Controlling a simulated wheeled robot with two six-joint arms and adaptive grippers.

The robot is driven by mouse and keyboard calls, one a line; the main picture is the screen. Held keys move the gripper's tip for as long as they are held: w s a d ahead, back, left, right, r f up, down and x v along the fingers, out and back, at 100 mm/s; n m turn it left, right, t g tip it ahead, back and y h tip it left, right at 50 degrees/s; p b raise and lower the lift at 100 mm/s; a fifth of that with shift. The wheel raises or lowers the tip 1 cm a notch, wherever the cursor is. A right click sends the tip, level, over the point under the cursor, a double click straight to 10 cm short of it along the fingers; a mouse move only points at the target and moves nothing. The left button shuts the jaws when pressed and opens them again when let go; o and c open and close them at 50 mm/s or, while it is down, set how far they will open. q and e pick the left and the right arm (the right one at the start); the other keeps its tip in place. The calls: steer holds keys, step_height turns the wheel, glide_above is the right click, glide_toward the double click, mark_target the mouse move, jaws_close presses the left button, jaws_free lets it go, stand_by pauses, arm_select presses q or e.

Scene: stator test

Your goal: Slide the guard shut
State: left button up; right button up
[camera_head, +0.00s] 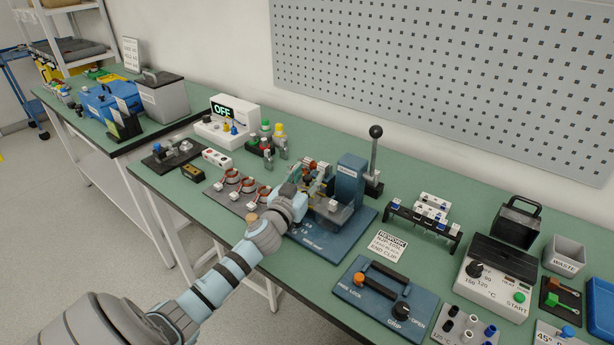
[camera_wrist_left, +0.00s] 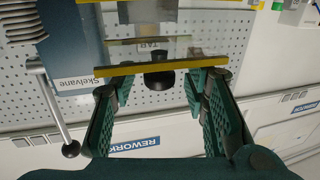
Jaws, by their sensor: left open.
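The guard is a clear panel with a yellow edge bar (camera_wrist_left: 160,67), seen close up in the left wrist view. A dark knob (camera_wrist_left: 158,81) projects from below that bar. My left gripper (camera_wrist_left: 158,92) is open, with the knob between its two green fingers near their tips. Gaps show on both sides, so the fingers do not grip it. In the head view my left gripper (camera_head: 312,184) is at the front of the blue press (camera_head: 349,183), and my arm hides part of the guard. My right gripper is not in view.
The press has a tall lever with a black ball (camera_head: 376,132) at its back right. Red-ringed parts on a grey plate (camera_head: 226,192) lie left of my gripper. A blue fixture (camera_head: 385,292), a sign (camera_head: 386,247) and a tube rack (camera_head: 424,222) stand to the right.

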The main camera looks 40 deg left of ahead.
arm_select(q)
steer(key=shift+f, duration=0.1)
jaws_close()
steer(key=d, duration=0.8)
steer(key=shift+w+d, duration=0.1)
steer(key=shift+d, duration=0.1)
steer(key=shift+a+f, duration=0.1)
steer(key=shift+c, duration=2.4)
jaws_free()
steer(key=o, duration=0.5)
steer(key=shift+d, duration=0.25)
